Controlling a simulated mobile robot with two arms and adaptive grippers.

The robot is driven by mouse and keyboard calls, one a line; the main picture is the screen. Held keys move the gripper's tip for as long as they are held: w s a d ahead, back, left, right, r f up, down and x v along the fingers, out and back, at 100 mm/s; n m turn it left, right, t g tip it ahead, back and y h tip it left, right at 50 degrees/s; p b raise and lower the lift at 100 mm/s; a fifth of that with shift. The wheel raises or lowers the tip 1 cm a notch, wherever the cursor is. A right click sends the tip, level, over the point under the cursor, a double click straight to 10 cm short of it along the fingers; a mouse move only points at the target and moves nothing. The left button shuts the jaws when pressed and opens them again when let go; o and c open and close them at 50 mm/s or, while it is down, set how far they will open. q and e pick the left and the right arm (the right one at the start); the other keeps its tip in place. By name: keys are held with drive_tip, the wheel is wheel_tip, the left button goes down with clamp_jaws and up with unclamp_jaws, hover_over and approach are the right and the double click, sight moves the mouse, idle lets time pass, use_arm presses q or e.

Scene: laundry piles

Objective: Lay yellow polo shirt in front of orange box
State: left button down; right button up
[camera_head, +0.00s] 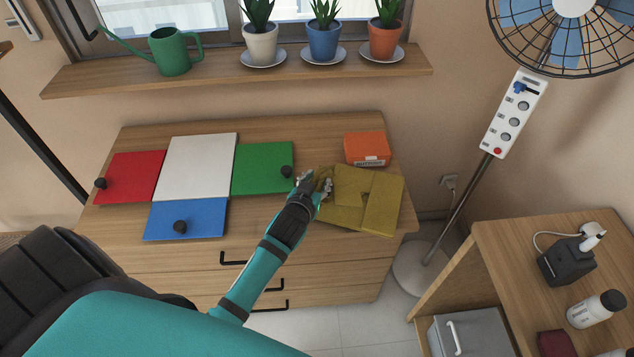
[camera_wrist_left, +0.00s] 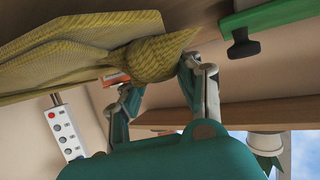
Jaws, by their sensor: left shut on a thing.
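The yellow polo shirt (camera_head: 351,197) lies folded at the right end of the wooden dresser top, directly in front of the orange box (camera_head: 366,147). My left gripper (camera_head: 321,185) is at the shirt's left edge and is shut on a bunched part of it. In the left wrist view the shirt (camera_wrist_left: 90,50) spreads from the upper left, and its gathered tip sits between the fingers of my left gripper (camera_wrist_left: 160,80). A small part of the orange box shows behind the shirt there. My right gripper is in neither view.
A green panel (camera_head: 262,168), a white panel (camera_head: 196,165), a red panel (camera_head: 134,176) and a blue panel (camera_head: 186,219) cover the dresser's left and middle. A shelf (camera_head: 230,70) with plants is above. A fan stands right of the dresser (camera_head: 250,122).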

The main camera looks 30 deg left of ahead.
use_arm(q)
drive_tip(key=shift+f+b, duration=0.35)
drive_tip(key=shift+f, duration=0.15)
drive_tip(key=c, duration=0.8)
unclamp_jaws()
drive_tip(key=v, duration=1.2)
drive_tip(key=s+d+f+m+g+h, duration=0.1)
drive_tip(key=s+d+f+m+g, duration=0.15)
drive_tip(key=s+g, duration=0.45)
drive_tip(key=s+d+f+m+g+h, duration=0.2)
drive_tip(key=s+d+f+g, duration=0.1)
drive_tip(key=s, duration=0.8)
wheel_tip(320, 180, down, 24)
drive_tip(key=g, duration=0.1)
drive_tip(key=s+a+f+g, duration=0.1)
drive_tip(key=s+a+f, duration=0.1)
drive_tip(key=s+f, duration=1.4)
drive_tip(key=shift+s+a+f, duration=0.3)
drive_tip(key=shift+s+f, duration=0.1)
drive_tip(key=shift+s, duration=0.05)
